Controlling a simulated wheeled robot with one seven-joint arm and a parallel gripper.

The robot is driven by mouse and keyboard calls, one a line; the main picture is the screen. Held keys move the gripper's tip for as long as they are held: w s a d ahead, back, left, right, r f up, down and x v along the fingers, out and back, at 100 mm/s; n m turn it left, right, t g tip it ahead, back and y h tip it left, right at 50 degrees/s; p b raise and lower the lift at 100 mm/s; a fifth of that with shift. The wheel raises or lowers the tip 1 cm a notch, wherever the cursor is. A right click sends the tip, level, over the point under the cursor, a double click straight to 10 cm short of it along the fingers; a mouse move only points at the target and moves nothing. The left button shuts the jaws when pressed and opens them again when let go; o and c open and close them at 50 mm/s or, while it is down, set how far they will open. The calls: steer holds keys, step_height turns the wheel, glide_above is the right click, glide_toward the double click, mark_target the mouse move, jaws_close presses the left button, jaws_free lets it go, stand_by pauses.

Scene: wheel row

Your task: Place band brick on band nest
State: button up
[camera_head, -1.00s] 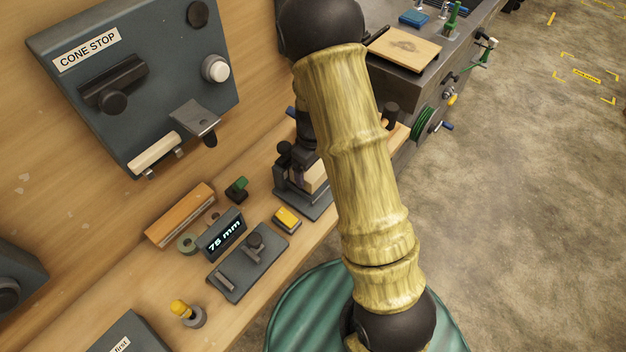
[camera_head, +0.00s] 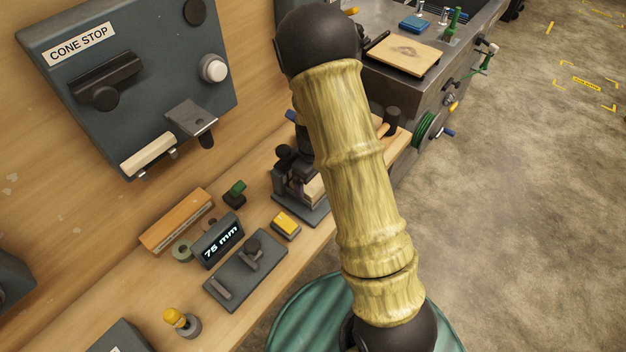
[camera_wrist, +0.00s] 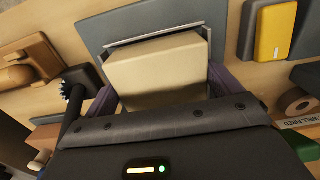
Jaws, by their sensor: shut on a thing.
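The band brick (camera_wrist: 158,70) is a pale beige block between the purple fingers of my gripper (camera_wrist: 160,82). My gripper is shut on it. In the wrist view, the brick lies over a grey plate with a thin metal rim, which I take as the band nest (camera_wrist: 122,28). The brick hides much of the nest, and I cannot tell whether it touches the bottom. In the head view, the nest's grey plate (camera_head: 318,214) shows beside my arm, with a little of the brick (camera_head: 315,189) above it. My arm hides most of the gripper there.
A yellow block on a dark base (camera_head: 286,224) sits close to the nest; it also shows in the wrist view (camera_wrist: 274,32). A 75 mm display (camera_head: 220,240), a grey fixture (camera_head: 246,270) and an orange-brown bar (camera_head: 176,219) lie nearer. A wooden tool stands left of the gripper (camera_wrist: 32,58).

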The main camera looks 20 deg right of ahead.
steer(key=shift+f, duration=0.15)
steer(key=o, duration=1)
step_height(320, 180, up, 12)
steer(key=shift+r, duration=0.2)
steer(key=s+r+m+t, duration=0.1)
steer(key=s+m, duration=0.1)
steer(key=s, duration=0.2)
steer(key=s+r+m, duration=0.1)
steer(key=s+m, duration=0.1)
steer(key=s, duration=0.3)
steer(key=s+r+m+t, duration=0.1)
steer(key=s+m, duration=0.2)
steer(key=s, duration=0.2)
steer(key=shift+s+r+t, duration=0.15)
steer(key=shift+r+t, duration=0.1)
steer(key=shift+t, duration=0.05)
